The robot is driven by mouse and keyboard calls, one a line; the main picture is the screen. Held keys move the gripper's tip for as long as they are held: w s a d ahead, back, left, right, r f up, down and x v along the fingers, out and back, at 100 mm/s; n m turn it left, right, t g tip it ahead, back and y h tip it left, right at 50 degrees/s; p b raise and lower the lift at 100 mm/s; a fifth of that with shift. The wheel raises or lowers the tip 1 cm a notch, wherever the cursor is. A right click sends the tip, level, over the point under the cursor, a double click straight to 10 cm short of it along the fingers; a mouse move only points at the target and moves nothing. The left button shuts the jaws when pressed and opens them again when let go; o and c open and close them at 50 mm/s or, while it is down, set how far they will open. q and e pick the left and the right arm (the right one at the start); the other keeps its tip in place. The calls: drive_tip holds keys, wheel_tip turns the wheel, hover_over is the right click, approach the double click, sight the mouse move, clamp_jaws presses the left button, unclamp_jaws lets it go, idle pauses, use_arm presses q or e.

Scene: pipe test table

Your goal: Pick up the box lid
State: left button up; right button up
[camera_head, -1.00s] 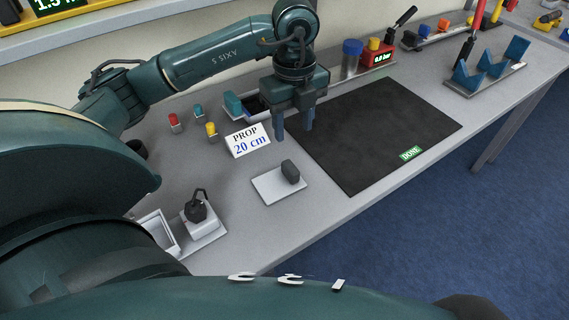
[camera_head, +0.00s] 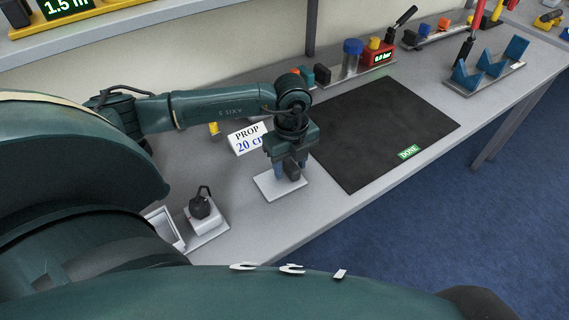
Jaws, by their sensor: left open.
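My left gripper (camera_head: 291,170) is open and points down over the lid. Its fingers are at the level of the grip block, one to each side in the picture. I cannot tell whether they touch it. The gripper hides the back part of the lid. My right gripper is not in view.
An open white box (camera_head: 161,224) and a white block with a black ring-topped piece (camera_head: 203,211) stand at the left. The "PROP 20 cm" sign (camera_head: 247,138) is just behind my gripper.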

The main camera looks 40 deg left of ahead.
use_arm(q)
drive_tip(key=shift+f, duration=0.1)
clamp_jaws()
idle(0.5)
